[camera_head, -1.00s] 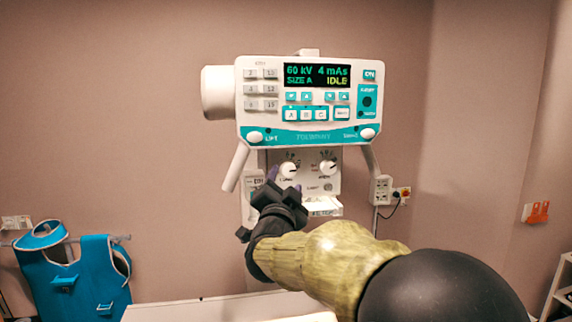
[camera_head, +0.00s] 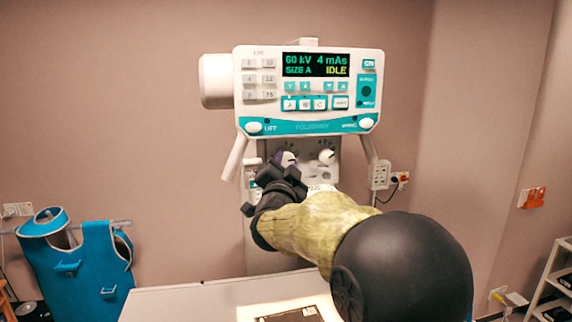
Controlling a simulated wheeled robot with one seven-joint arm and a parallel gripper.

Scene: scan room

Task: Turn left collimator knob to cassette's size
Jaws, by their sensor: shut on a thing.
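The left collimator knob (camera_head: 289,158) is a small white dial on the collimator panel under the control console. My gripper (camera_head: 281,161) is at this knob from the lower left and shut on it. The fingers and wrist hide part of the knob and its scale marks. The right collimator knob (camera_head: 327,156) is white with a dark pointer mark and stands free. The console display (camera_head: 316,65) reads 60 kV, 4 mAs, SIZE A, IDLE. A dark cassette (camera_head: 290,316) lies on the table in a patch of light, cut off by the bottom edge.
The console (camera_head: 308,126) overhangs the knobs, with slanted handles on both sides. The pale table (camera_head: 185,300) lies below my arm. A blue apron (camera_head: 85,265) hangs at the left. Wall sockets (camera_head: 380,176) are right of the column, and a shelf (camera_head: 552,285) is at the far right.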

